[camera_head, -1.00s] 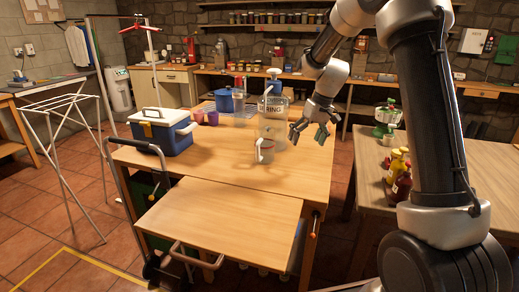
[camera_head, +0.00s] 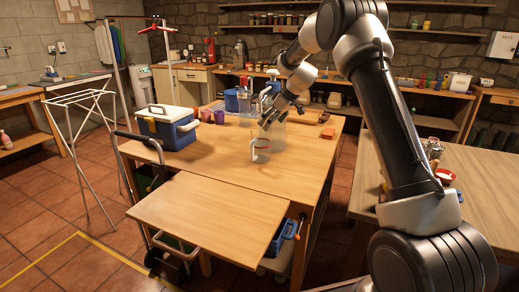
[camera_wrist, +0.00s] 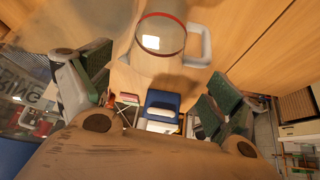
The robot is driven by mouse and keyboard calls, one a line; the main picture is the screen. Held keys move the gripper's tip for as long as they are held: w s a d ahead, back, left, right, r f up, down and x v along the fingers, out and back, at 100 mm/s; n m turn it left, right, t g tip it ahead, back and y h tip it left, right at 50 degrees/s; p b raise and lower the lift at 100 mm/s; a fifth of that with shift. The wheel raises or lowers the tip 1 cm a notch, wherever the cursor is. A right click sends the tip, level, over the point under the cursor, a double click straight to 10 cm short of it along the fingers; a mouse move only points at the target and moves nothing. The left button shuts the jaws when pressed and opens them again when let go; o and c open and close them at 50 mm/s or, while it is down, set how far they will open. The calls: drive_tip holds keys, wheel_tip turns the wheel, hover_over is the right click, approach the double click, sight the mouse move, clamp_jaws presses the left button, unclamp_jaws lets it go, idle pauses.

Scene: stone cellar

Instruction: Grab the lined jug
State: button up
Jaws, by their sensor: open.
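The jug (camera_head: 261,150) is a greyish see-through vessel with a side handle. It stands upright near the front of the wooden table. In the wrist view the jug (camera_wrist: 160,38) shows a red line around its rim, with its pale handle to the right. My gripper (camera_head: 272,119) is above and just behind the jug in the head view, pointing down. In the wrist view my gripper (camera_wrist: 155,90) has its green-padded fingers spread wide, with nothing between them. The jug appears beyond the fingertips, apart from them.
A large clear labelled jar (camera_wrist: 35,100) stands close to my gripper, partly hidden in the head view. A blue-and-white cooler (camera_head: 165,130), purple cups (camera_head: 219,117) and a blue pot (camera_head: 231,101) are behind left. An orange item (camera_head: 327,133) lies right. The front table leaf (camera_head: 210,220) is clear.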

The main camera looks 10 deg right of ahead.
drive_tip(key=x, duration=0.6)
drive_tip(key=shift+w, duration=0.45)
drive_tip(key=shift+a+r, duration=0.1)
drive_tip(key=shift+r, duration=0.05)
drive_tip(key=c, duration=1.7)
